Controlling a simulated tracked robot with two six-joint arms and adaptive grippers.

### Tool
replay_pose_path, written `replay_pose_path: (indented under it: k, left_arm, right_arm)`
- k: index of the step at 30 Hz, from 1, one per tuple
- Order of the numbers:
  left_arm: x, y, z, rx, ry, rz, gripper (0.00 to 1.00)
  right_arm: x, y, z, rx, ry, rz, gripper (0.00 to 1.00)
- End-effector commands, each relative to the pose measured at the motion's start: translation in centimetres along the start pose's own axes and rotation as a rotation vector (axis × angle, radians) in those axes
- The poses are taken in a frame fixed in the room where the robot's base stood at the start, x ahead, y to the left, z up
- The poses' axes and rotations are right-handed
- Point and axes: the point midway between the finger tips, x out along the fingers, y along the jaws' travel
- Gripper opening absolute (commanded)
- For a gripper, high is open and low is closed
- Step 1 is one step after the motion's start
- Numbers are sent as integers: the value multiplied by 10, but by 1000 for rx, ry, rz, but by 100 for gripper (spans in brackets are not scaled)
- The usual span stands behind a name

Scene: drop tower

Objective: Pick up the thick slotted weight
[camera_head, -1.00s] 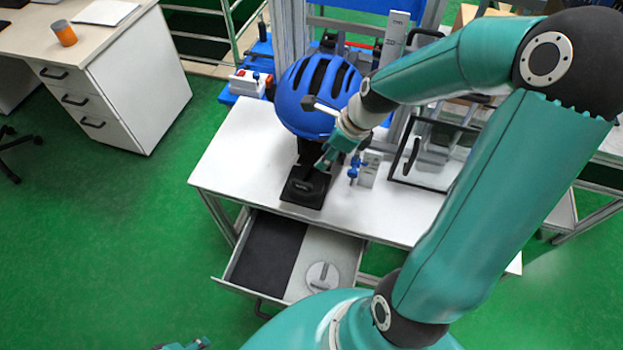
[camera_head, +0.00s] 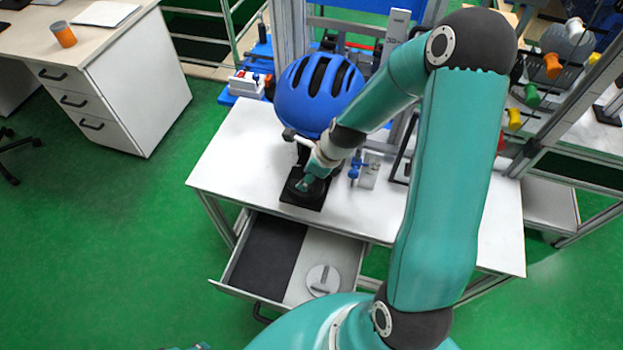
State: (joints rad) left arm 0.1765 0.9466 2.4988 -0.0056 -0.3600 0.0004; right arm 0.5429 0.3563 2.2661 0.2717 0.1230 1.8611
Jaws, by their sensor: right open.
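A round grey slotted weight (camera_head: 322,280) lies flat in the right, light part of the open drawer (camera_head: 285,302). I cannot judge its thickness from here. My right gripper (camera_head: 306,183) is open over the black stand base (camera_head: 302,199) on the white table, below the helmet, well behind and above the drawer. The gripper hides part of the base, and I cannot tell whether it touches it. Only a small teal part of my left gripper (camera_head: 199,346) shows at the bottom edge.
A blue helmet (camera_head: 318,95) stands close behind the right gripper. A small blue clamp-like part (camera_head: 355,170) is to the right of it. The white table (camera_head: 240,150) is clear on the left. A metal column (camera_head: 288,35) rises behind.

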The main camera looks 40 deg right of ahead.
Motion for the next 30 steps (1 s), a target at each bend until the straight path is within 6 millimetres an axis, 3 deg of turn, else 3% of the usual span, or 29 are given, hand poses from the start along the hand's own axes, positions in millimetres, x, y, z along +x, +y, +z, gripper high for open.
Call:
replay_pose_path:
  k: [1,6,15,23,30]
  left_arm:
    - [5,-2,0,0,0,0,40]
    - [13,-5,0,0,0,0,40]
    - [13,-5,0,0,0,0,40]
    - [13,-5,0,0,0,0,40]
    - [13,-5,0,0,0,0,40]
  right_arm:
    - [12,2,-1,-1,1,3,42]
    - [32,2,-1,-1,0,1,42]
    - [34,1,0,0,0,0,42]
    - [34,1,0,0,0,0,0]
    - [34,0,0,1,-1,-2,0]
